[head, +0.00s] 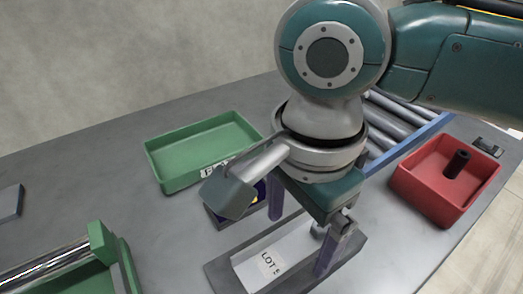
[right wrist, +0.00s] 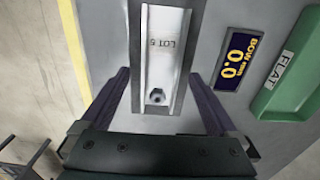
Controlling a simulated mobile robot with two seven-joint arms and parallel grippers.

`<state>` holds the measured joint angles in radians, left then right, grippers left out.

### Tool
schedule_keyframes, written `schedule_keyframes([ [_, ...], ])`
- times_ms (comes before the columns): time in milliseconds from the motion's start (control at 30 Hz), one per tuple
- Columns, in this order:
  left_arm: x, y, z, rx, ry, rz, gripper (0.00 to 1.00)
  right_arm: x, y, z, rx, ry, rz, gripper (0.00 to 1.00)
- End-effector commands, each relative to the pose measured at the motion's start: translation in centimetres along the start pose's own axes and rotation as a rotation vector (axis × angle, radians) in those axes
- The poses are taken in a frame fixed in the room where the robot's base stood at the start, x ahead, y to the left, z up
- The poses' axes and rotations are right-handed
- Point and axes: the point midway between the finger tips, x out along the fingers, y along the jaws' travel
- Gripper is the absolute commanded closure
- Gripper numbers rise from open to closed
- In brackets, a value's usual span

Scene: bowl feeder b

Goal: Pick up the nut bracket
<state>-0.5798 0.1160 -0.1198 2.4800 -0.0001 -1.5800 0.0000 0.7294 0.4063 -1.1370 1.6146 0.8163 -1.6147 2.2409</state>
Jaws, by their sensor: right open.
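The nut bracket (head: 262,268) is a pale channel marked LOT 5, lying in a dark grey holder (head: 220,273) at the front middle of the table. In the right wrist view the bracket (right wrist: 165,60) runs away from me, with a round nut (right wrist: 156,96) at its near end. My right gripper (head: 298,245) is open and empty, pointing down over the nut end. Its fingers stand on either side of the bracket in the right wrist view (right wrist: 159,78), apart from it. My left gripper is out of view.
A green tray (head: 160,174) marked FLAT stands behind, with a display (right wrist: 234,57) reading 0.0 beside the holder. A red bin (head: 420,190) with a black cylinder is at right, near rollers (head: 395,125). A green fixture with a shiny bar (head: 45,268) is at left.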

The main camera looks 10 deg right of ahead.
Motion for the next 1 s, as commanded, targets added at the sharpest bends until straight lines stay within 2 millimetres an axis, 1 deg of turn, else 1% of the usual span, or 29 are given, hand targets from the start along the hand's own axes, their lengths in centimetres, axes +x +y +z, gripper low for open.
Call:
schedule_keyframes([
  [33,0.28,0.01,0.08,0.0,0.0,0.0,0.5,0.71,0.03,0.0,0.0,0.001,0.002,0.05],
  [100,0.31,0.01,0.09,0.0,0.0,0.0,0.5,1.08,0.02,0.03,-0.002,0.0,0.0,0.05],
  [333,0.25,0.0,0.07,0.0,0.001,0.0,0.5,1.1,0.01,0.06,-0.002,0.0,-0.001,0.05],
  [1000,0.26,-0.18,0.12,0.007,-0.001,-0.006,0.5,1.07,0.0,0.07,-0.002,-0.001,-0.001,0.8],
])
